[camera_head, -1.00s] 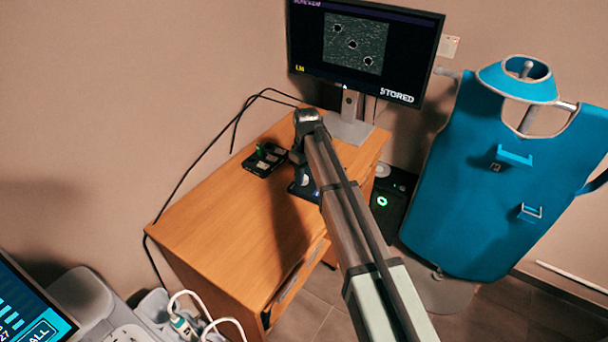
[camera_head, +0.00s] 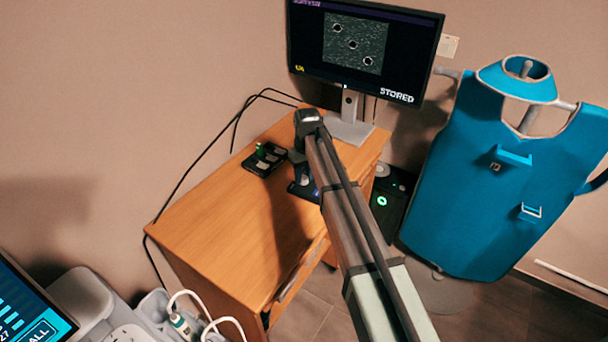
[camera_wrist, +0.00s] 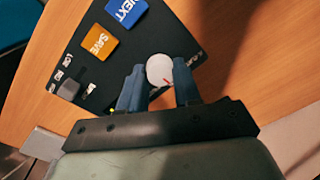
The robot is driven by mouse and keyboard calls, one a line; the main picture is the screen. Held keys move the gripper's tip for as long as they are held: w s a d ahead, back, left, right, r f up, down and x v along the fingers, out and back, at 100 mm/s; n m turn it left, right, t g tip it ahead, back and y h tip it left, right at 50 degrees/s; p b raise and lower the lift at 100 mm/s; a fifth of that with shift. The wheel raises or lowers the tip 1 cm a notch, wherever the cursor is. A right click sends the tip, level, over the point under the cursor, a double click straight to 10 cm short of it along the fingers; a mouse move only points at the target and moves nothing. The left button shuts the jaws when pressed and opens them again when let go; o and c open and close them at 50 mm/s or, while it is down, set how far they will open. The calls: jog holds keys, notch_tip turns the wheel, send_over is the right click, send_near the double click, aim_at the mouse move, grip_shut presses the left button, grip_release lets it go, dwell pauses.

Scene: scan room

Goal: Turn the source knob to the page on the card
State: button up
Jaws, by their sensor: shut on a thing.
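In the head view my gripper's end hides most of the panel (camera_head: 301,190). A small pale card (camera_head: 449,46) is on the wall right of the monitor; its writing is too small to read. The monitor (camera_head: 362,50) shows a grey scan picture and the word STORED.
The panel has a blue NEXT button (camera_wrist: 126,10), an orange SAVE button (camera_wrist: 99,41) and a grey control (camera_wrist: 69,89). A black box with a green part (camera_head: 265,159) lies left on the wooden desk (camera_head: 225,220). A blue apron (camera_head: 500,185) hangs at the right.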

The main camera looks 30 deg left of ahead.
aim_at(306, 176)
jog(key=o, duration=1.1)
jog(key=shift+c, duration=0.2)
jog(key=shift+r, duration=0.1)
notch_tip(306, 176, up, 14)
jog(key=shift+w+d+f, duration=0.15)
jog(key=shift+w+f, duration=0.05)
jog(key=shift+w, duration=0.05)
